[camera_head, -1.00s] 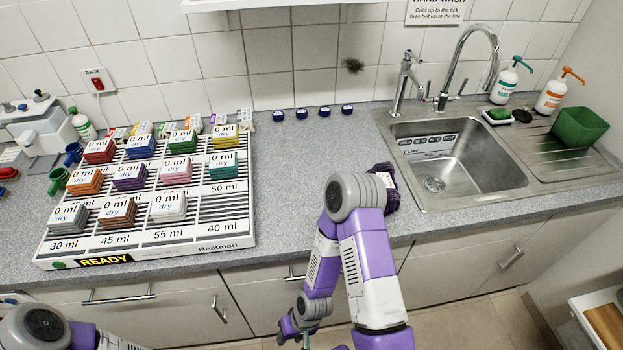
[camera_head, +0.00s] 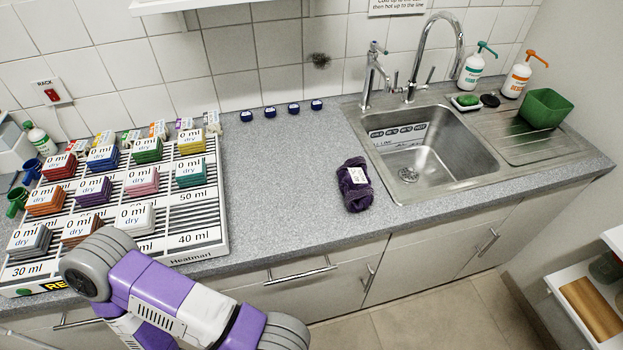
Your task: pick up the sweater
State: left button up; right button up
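A dark purple folded knitted bundle with a white label, which looks like the sweater (camera_head: 353,190), lies on the grey counter just left of the sink. Nothing touches it. One of my purple and white arms shows at the bottom left, in front of the rack, well to the left of the bundle. Neither of my grippers shows in the head view.
A white slatted rack (camera_head: 208,222) with several coloured folded stacks fills the counter's left. The steel sink (camera_head: 420,165) is right of the bundle, with a green tub (camera_head: 546,108) on its drainer. Small blue-topped items (camera_head: 270,112) stand by the wall. The middle counter is clear.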

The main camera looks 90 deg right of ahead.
aim_at(353, 180)
jog(key=u, duration=0.05)
jog(key=k, duration=1.25)
jog(key=z, duration=1.25)
